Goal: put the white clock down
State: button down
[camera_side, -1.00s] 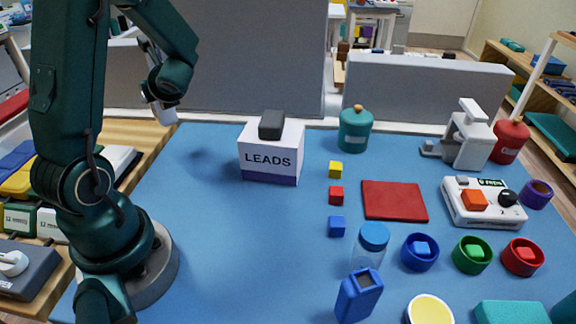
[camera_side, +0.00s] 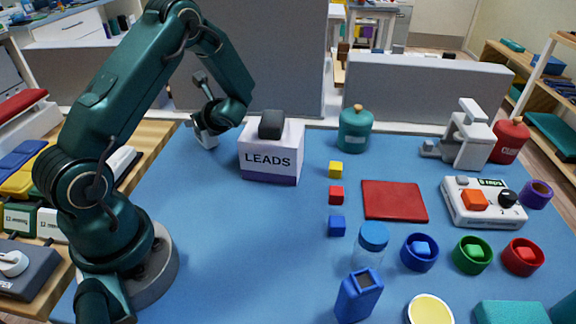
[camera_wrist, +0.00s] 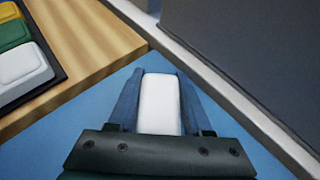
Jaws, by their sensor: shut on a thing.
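My gripper (camera_wrist: 160,88) is shut on the white clock (camera_wrist: 160,104), which shows as a plain white block with rounded corners between the two blue-grey fingers. In the side view my gripper (camera_side: 204,134) is at the back left of the blue mat (camera_side: 215,235), left of the box marked LEADS. The clock is small and partly hidden there, a pale patch at the fingers. I cannot tell whether it touches the mat or hangs just above it.
The LEADS box (camera_side: 270,150) with a dark block on top stands just right of my gripper. A grey partition (camera_side: 255,60) rises behind. A wooden bench (camera_wrist: 85,45) runs along the left. The mat's left front is clear; several small things fill its right half.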

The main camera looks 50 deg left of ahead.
jog(key=shift+f, duration=0.15)
jog(key=shift+c, duration=1.6)
grip_release()
jog(key=shift+d+r, duration=0.25)
jog(key=shift+r, duration=0.05)
jog(key=s+d+r+n+t+h, duration=0.2)
jog(key=d+n, duration=0.4)
jog(key=d, duration=0.4)
jog(key=s+d+r+n+t+h, duration=0.1)
jog(key=s+d+r+n+h, duration=0.3)
jog(key=d, duration=0.6)
jog(key=s+d+r+n+t+h, duration=0.2)
jog(key=s+d+r+n+h, duration=0.2)
jog(key=d+r+n+h, duration=0.2)
jog(key=shift+d+r+n+t, duration=0.35)
jog(key=shift+d+n, duration=0.65)
jog(key=shift+d, duration=1.4)
